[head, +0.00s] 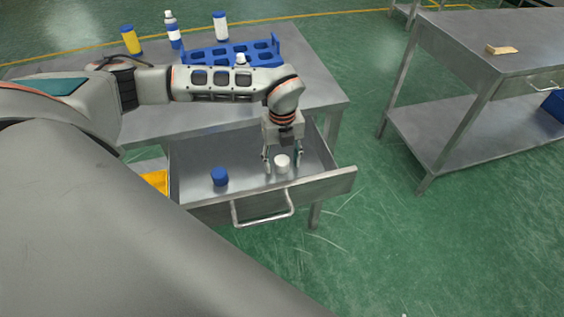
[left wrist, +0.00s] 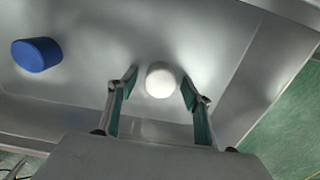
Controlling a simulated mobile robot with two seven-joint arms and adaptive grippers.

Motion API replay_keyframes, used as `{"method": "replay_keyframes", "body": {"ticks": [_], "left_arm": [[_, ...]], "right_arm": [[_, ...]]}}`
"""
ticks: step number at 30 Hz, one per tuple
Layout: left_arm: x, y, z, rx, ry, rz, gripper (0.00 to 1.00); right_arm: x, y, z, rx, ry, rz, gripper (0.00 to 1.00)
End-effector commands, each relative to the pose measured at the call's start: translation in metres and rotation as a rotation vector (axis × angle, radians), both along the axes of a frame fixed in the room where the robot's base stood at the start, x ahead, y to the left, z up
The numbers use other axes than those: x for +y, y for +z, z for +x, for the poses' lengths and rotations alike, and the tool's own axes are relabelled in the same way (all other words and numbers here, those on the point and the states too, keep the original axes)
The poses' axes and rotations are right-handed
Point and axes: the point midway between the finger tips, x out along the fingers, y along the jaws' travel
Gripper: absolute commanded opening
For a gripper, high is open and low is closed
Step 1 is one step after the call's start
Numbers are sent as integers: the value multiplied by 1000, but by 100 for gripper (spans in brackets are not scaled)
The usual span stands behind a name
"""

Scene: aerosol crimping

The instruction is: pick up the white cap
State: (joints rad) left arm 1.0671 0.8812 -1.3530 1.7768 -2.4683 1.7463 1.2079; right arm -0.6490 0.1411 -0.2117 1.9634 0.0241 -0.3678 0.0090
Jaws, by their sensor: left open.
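The white cap (head: 282,161) lies in the open metal drawer (head: 200,208) under the table. It also shows in the left wrist view (left wrist: 161,80), between and slightly beyond the two fingertips. My left gripper (head: 282,162) points down into the drawer with its fingers apart, one on each side of the cap. In the left wrist view the gripper (left wrist: 160,86) is open, with visible gaps between the fingers and the cap. My right gripper is not in either view.
A blue cap (head: 220,176) lies in the drawer to the left of the white one. The drawer walls and front handle (head: 263,208) surround the gripper's space. On the table stand a blue rack (head: 205,52), a yellow bottle (head: 131,40) and two white-and-blue bottles.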

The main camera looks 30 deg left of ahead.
Motion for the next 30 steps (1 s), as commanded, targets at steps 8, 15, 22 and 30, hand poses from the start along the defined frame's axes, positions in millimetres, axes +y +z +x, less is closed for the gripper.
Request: {"method": "replay_keyframes", "body": {"ticks": [8,15,22,30], "left_arm": [[0,0,0,0,-1,0,24],[0,1,0,-1,-1,-1,24],[0,11,1,-3,-1,-1,24],[0,58,2,-6,-1,0,24]], "right_arm": [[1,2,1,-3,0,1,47],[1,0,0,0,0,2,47],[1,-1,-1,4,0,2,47],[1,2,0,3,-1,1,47]]}}
